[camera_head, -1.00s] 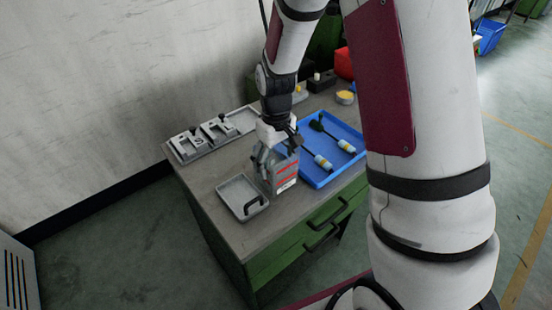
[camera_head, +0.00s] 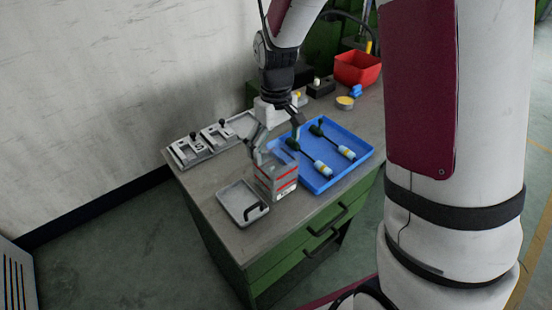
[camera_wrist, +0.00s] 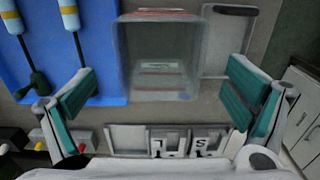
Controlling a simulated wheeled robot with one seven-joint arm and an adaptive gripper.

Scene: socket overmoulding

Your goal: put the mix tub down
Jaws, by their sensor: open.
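The mix tub (camera_head: 277,184), a grey translucent box with red stripes and a white label, stands upright on the bench top between a small grey tray and a blue tray. My gripper (camera_head: 276,148) is above it with fingers spread wide, not holding it. In the wrist view the tub (camera_wrist: 167,55) lies ahead of the spread fingers of my gripper (camera_wrist: 163,95), with clear gaps on both sides.
The blue tray (camera_head: 319,187) holds two corded parts with pale, yellow-banded ends. The grey tray (camera_head: 232,194) has a black handle piece. Fixture plates (camera_head: 190,149) lie at the back left. A red bin (camera_head: 357,69) and a yellow-topped round tin (camera_head: 345,102) are farther back.

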